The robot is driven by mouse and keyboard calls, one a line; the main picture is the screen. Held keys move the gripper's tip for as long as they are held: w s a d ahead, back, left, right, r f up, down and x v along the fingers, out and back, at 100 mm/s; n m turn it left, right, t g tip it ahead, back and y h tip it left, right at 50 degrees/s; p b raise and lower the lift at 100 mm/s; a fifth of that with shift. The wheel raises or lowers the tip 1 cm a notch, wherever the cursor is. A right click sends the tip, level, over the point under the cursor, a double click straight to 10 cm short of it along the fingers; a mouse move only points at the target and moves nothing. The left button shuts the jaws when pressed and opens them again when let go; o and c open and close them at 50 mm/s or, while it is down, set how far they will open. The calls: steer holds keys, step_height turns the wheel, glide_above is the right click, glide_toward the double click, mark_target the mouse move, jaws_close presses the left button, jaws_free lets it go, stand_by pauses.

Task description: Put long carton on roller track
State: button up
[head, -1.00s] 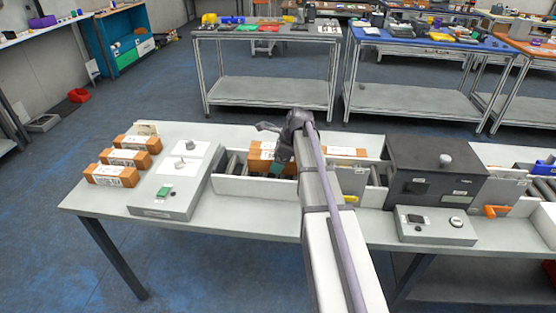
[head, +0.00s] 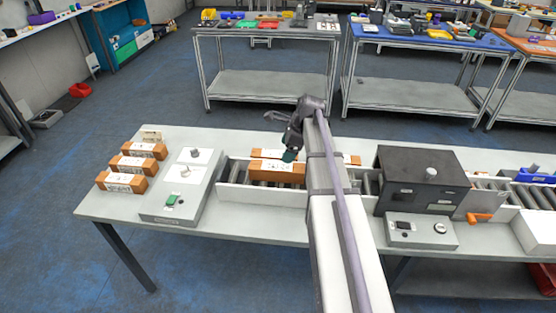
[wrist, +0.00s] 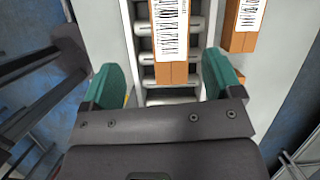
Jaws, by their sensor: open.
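A long orange-brown carton (head: 278,172) with a white label lies on the rollers of the roller track (head: 262,194), between its white side walls. In the wrist view the labelled carton (wrist: 171,40) rests lengthwise along the track, its near end just ahead of my fingers. My gripper (head: 290,152) is open and empty above the carton in the head view. My arm hides part of the track.
Another labelled carton (wrist: 241,25) lies to the right, outside the track wall. Several cartons (head: 122,181) stand at the table's left end, beside a grey panel (head: 180,205). A dark box-shaped machine (head: 421,180) straddles the track to the right.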

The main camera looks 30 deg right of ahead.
steer(key=s+a+f+n+g+h, duration=0.1)
steer(key=s+a+n+g+h, duration=0.1)
steer(key=s+a+n, duration=1.6)
steer(key=a+n+h, duration=0.1)
steer(key=a+n, duration=0.2)
steer(key=n, duration=0.2)
steer(key=shift+s+a+h, duration=0.3)
steer(key=shift+s+a, duration=0.05)
steer(key=shift+a, duration=0.05)
steer(key=shift+f, duration=0.1)
